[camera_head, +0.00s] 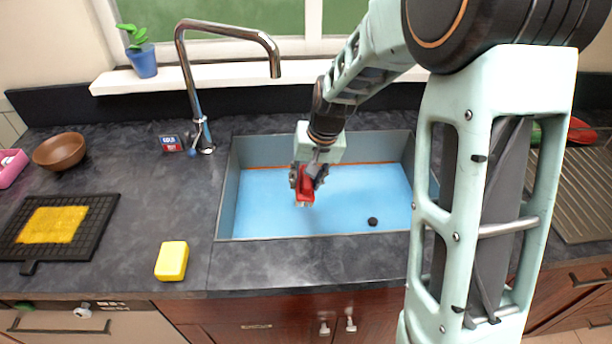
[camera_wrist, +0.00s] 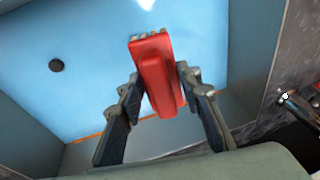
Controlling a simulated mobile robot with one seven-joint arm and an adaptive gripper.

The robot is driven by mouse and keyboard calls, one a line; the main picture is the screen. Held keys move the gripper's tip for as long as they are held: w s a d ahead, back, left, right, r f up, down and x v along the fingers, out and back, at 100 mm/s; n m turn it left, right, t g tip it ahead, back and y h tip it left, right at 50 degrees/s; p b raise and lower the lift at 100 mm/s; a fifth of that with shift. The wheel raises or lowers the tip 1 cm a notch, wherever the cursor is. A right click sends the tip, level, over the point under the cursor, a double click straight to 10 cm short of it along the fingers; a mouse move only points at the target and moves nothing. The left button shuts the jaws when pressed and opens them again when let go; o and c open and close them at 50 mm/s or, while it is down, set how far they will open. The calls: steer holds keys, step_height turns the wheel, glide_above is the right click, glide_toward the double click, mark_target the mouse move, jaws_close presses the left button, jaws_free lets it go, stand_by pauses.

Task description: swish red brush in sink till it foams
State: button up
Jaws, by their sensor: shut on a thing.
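The red brush (camera_head: 306,186) is in my gripper (camera_head: 308,180), over the blue-bottomed sink (camera_head: 232,190) in the head view. The gripper is shut on the brush's body. In the wrist view the red brush (camera_wrist: 158,78) sits between the two dark fingers of my gripper (camera_wrist: 158,92), with pale bristles at its far end. I cannot tell whether the bristles touch the sink bottom. The sink floor (camera_wrist: 95,35) is flat light blue, with a round dark drain (camera_wrist: 56,65). No foam shows.
A tall chrome faucet (camera_head: 190,85) stands at the sink's back left. A yellow sponge (camera_head: 172,261) lies on the dark counter (camera_head: 120,255) left of the sink. Further left are a black rack (camera_head: 90,240) with a yellow cloth and a brown bowl (camera_head: 59,151).

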step_height(320, 180, down, 16)
steer(key=b, duration=1.1)
steer(key=shift+f+b, duration=0.15)
steer(key=shift+b, duration=0.25)
steer(key=shift+a, duration=2)
steer(key=shift+d+b, duration=0.35)
steer(key=shift+d, duration=1.65)
step_height(320, 180, up, 26)
steer(key=p, duration=1.8)
steer(key=s+d+f, duration=0.6)
steer(key=d+f, duration=0.1)
steer(key=d, duration=0.2)
steer(key=shift+d+f, duration=0.2)
steer(key=shift+d, duration=0.2)
